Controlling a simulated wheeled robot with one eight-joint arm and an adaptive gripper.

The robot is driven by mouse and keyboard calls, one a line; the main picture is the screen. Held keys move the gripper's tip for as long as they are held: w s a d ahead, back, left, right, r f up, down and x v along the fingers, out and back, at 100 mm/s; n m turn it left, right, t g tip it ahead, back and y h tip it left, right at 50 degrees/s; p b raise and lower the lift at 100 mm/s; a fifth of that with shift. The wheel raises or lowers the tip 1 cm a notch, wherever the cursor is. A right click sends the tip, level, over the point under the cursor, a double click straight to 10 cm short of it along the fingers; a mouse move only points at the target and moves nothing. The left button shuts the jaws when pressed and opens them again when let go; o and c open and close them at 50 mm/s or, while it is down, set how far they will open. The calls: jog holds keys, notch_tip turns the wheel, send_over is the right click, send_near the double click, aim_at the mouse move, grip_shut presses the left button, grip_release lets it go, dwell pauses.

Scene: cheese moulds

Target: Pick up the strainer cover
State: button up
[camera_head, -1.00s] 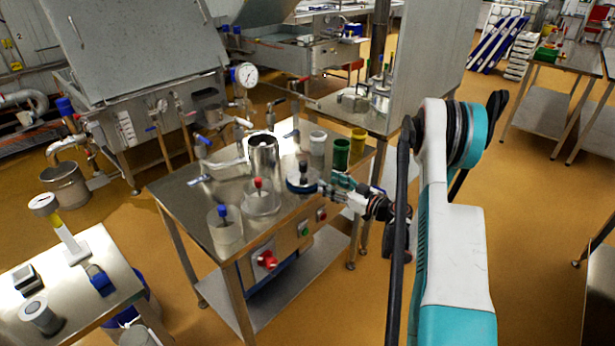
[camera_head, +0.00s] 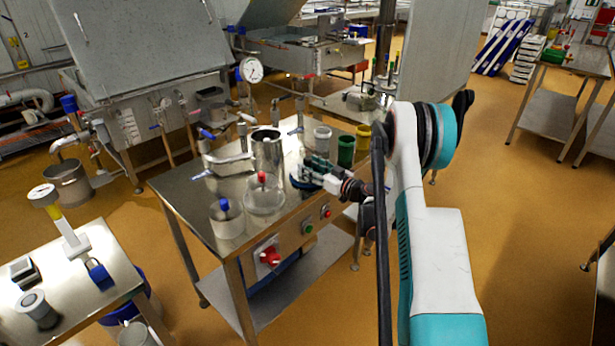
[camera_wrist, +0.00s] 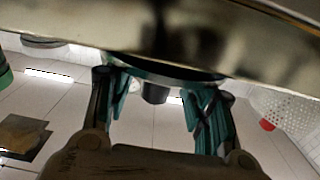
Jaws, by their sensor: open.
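My gripper (camera_head: 312,172) is over the near right part of the steel table, at a dark blue round piece (camera_head: 303,184) that it partly hides. In the wrist view my gripper (camera_wrist: 157,94) has its two teal fingers apart, with a dark knob (camera_wrist: 153,95) between them under a dark rim. I cannot tell whether the fingers touch the knob. This knobbed piece may be the strainer cover; its full shape is hidden. A clear container with a red knob (camera_head: 262,177) and a pale one with a blue knob (camera_head: 224,206) stand to its left.
A steel cylinder (camera_head: 267,150) stands behind the red-knobbed container. A perforated white piece (camera_wrist: 288,108) is at right.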

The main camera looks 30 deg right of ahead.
jog(key=shift+x, duration=0.95)
grip_shut()
jog(key=shift+r, duration=0.15)
